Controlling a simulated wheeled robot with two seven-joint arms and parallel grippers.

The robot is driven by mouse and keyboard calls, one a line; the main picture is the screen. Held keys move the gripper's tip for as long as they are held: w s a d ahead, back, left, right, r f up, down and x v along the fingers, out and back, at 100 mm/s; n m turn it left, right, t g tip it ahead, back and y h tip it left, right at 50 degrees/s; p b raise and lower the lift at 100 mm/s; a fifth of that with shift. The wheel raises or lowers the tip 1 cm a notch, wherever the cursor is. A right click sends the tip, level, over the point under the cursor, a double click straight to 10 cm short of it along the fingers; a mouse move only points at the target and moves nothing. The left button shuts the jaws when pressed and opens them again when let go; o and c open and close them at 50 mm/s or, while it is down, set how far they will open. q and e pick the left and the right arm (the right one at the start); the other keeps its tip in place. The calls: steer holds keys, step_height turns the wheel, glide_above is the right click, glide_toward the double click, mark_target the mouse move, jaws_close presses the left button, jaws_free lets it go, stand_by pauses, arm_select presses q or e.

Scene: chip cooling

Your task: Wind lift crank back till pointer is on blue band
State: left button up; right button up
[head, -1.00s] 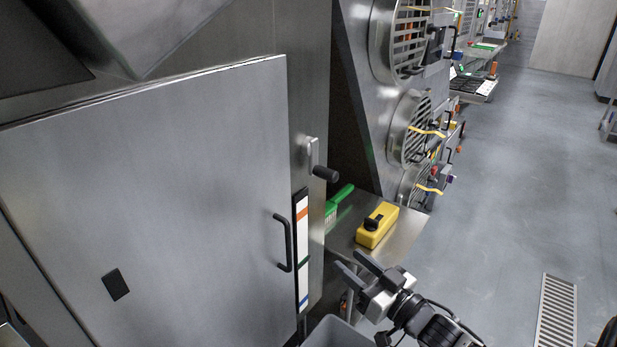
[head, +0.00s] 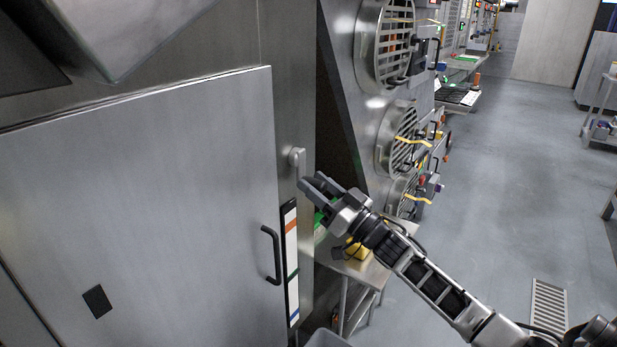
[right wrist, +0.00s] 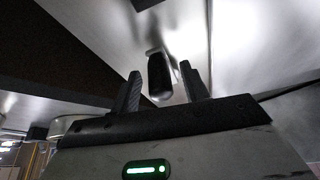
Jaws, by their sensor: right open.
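The lift crank (head: 297,160) is a metal arm on the steel cabinet's right edge. Its black grip (right wrist: 159,78) shows in the right wrist view between my two finger tips; the head view hides it behind my gripper. My right gripper (head: 311,185) is open around the grip, and I cannot tell whether either finger touches it. The white scale strip (head: 291,255) below the crank has an orange band (head: 291,227) high up, a green band (head: 292,273) lower and a blue band (head: 294,317) at the bottom. I cannot make out the pointer. My left gripper is not in view.
The cabinet door (head: 150,210) has a black handle (head: 271,255) left of the strip. A low steel table behind my arm carries a yellow box (head: 358,252) and a green-handled thing (head: 319,228), both partly hidden. Round grilled fans (head: 392,45) stand beyond. Floor at right is open.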

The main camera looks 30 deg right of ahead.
steer(key=shift+x, duration=1.3)
steer(key=c, duration=0.9)
steer(key=shift+c, duration=0.2)
steer(key=shift+d+r+n, duration=0.1)
steer(key=shift+d+n, duration=0.15)
steer(key=shift+n, duration=0.05)
